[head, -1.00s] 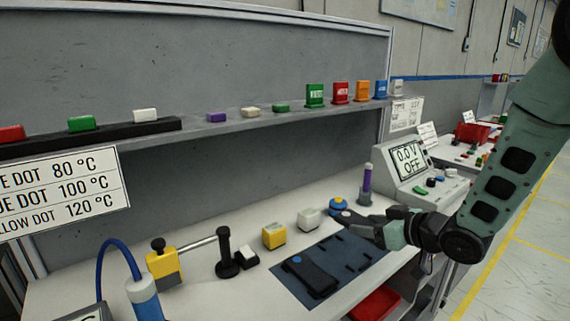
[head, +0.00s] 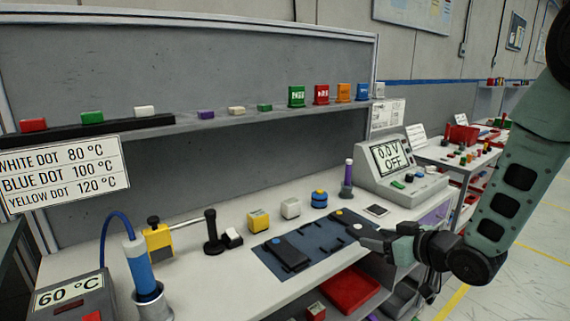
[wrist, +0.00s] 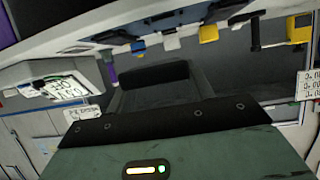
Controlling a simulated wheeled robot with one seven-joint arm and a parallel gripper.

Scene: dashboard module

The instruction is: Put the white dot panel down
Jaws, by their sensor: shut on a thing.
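My gripper (head: 366,236) is shut on a dark, flat panel (head: 350,221) at the right side of the blue mat. A similar dark panel (head: 288,254) with a blue dot lies on the mat's left part. In the wrist view, a dark block (wrist: 155,75) fills the middle, and I cannot tell panel from fingers there.
A yellow block (head: 258,220), a white block (head: 290,208) and a blue-yellow button (head: 319,198) stand behind the mat. A red bin (head: 350,290) sits below the bench front. A black-handled tool (head: 212,232) stands left.

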